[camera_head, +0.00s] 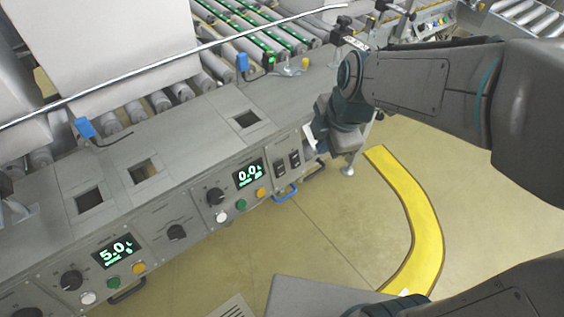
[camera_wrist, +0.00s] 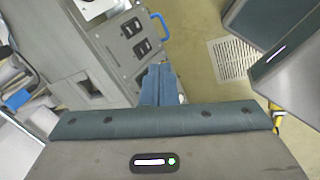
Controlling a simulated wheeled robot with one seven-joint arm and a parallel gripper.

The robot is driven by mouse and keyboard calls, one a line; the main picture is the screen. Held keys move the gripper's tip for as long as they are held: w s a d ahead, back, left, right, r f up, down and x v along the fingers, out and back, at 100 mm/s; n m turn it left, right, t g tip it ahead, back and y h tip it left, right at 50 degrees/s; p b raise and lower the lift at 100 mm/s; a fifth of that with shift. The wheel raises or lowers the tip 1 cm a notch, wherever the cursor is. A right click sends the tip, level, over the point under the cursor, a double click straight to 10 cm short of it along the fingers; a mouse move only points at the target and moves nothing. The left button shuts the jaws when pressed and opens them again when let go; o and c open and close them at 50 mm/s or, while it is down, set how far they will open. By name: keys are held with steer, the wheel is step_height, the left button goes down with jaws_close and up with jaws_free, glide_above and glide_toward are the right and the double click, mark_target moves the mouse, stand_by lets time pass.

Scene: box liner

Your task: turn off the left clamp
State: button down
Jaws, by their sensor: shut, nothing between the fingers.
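Two dark rocker switches sit side by side on the grey console front, a left one (camera_head: 279,167) and a right one (camera_head: 294,160). They also show in the wrist view as a farther switch (camera_wrist: 130,28) and a nearer switch (camera_wrist: 142,47). I cannot read their labels or tell which is on. My gripper (camera_wrist: 158,84) is shut and empty, its blue-grey fingers together. In the wrist view its tips lie just below the nearer switch, apparently apart from it. In the head view my gripper is right of the switches, its fingertips hard to make out.
A blue handle (camera_head: 285,194) juts out below the switches. Left of them are a display (camera_head: 249,174) reading 0.0, knobs and coloured buttons. Another display (camera_head: 115,250) reads 5.0. Roller conveyors (camera_head: 225,35) lie behind the console. Floor with a yellow stripe (camera_head: 415,215) is in front.

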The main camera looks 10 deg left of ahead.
steer(key=a+f+n+b, duration=0.3)
steer(key=f+n, duration=0.1)
steer(key=f, duration=0.1)
steer(key=shift+a+f, duration=0.15)
steer(key=b, duration=0.4)
glide_toward(281, 172)
step_height(281, 172, down, 4)
steer(key=s+d, duration=0.2)
steer(key=shift+w+a+f+b, duration=0.2)
steer(key=shift+w+a+b, duration=0.15)
steer(key=shift+w+a, duration=0.4)
steer(key=shift+w+a+f+b, duration=0.25)
steer(key=shift+w+a+b, duration=0.05)
steer(key=shift+w+a, duration=0.45)
steer(key=shift+d, duration=0.1)
